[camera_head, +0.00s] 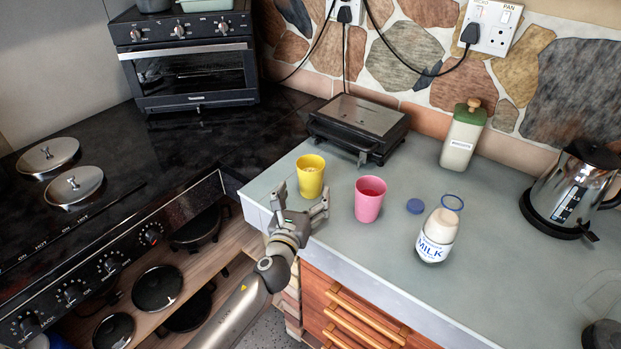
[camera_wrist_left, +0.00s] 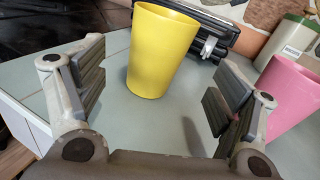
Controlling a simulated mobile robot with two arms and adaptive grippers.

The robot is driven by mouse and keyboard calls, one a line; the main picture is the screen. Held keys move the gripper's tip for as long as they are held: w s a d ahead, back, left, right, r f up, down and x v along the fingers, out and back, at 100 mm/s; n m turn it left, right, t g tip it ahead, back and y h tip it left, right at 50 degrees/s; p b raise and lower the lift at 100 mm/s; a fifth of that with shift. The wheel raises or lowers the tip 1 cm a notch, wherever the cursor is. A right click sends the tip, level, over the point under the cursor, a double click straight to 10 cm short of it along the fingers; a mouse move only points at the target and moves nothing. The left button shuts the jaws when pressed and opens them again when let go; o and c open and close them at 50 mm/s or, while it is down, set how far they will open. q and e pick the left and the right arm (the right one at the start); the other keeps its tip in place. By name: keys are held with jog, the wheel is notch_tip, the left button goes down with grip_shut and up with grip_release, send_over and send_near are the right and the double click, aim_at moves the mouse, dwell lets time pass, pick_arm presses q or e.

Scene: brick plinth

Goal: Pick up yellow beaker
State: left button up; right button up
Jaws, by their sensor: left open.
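The yellow beaker (camera_head: 310,177) stands upright on the grey countertop near its left corner. In the left wrist view the yellow beaker (camera_wrist_left: 160,52) stands ahead, in the gap between the fingers and a little beyond their tips. My left gripper (camera_head: 302,203) is open and empty, just in front of the beaker at the counter's front edge. Its two spread fingers also show in the left wrist view (camera_wrist_left: 155,90). I see no contact with the beaker. My right gripper is not in view.
A pink cup (camera_head: 369,199) stands close right of the yellow beaker. A black grill (camera_head: 358,127) sits behind. The stove (camera_head: 90,215) is at left.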

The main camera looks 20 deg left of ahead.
aim_at(308, 185)
pick_arm(q)
jog(key=shift+w+a+f, duration=0.1)
jog(key=shift+w+f, duration=0.05)
jog(key=shift+w, duration=1.65)
jog(key=shift+w+a+f, duration=0.1)
jog(key=shift+w, duration=1.7)
jog(key=shift+s, duration=0.1)
jog(key=c, duration=1.2)
